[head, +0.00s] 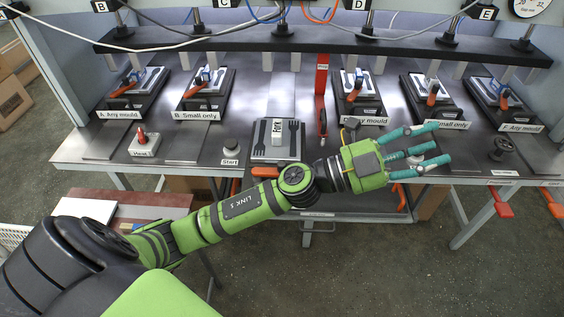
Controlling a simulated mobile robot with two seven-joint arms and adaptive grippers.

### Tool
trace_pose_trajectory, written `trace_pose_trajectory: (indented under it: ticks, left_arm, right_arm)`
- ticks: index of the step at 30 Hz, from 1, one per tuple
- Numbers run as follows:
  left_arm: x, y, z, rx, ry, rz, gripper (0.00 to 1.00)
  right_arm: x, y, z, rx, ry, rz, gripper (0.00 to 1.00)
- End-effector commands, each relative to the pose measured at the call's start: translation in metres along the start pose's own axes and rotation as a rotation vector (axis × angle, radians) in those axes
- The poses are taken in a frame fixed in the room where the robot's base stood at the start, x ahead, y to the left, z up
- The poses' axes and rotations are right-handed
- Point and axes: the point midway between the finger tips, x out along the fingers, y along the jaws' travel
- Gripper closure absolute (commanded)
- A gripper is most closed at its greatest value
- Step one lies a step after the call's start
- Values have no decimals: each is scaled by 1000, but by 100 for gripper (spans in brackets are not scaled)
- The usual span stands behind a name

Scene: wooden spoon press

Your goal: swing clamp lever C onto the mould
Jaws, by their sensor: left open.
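Several clamp stations stand in a row on the grey bench, each with a light plate and a red-handled lever. The third station (368,108), labelled "Any mould", has its lever (353,94) above the plate; the letter on its label is not readable, so I cannot tell whether it is C. A mould plate (264,150) with dark cutlery shapes lies mid-bench, with a white block (277,134) on it. My left gripper (418,151) is open and empty, its teal fingers pointing right, in front of the third and fourth stations. My right gripper is not in view.
Stations A (130,95) and B (205,92) stand left; two more (435,100) (505,105) stand right. A start button (231,146) and a red-knobbed box (144,146) are on the left. A black beam (310,42) runs overhead.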

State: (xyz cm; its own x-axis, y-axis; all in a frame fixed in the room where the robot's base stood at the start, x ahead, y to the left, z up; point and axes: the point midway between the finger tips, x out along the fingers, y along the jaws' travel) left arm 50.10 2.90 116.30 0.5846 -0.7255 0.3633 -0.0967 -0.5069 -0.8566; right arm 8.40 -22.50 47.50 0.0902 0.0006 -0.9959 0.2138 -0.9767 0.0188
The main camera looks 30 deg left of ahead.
Motion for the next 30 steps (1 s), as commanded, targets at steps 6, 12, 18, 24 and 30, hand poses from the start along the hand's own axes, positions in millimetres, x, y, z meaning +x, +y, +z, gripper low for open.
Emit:
trace_pose_trajectory:
  ticks: [6,12,18,24,30]
  left_arm:
    - [-6,55,-18,274,323,427,53]
    - [-65,93,34,463,417,942,53]
    - [-154,66,120,554,281,1489,53]
    - [-226,4,170,529,47,1857,53]
    - [-253,-19,181,497,-54,1977,53]
  right_arm:
    - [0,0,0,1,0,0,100]
    - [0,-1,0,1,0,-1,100]
    - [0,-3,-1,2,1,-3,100]
    - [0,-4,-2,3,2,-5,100]
    - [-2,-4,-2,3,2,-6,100]
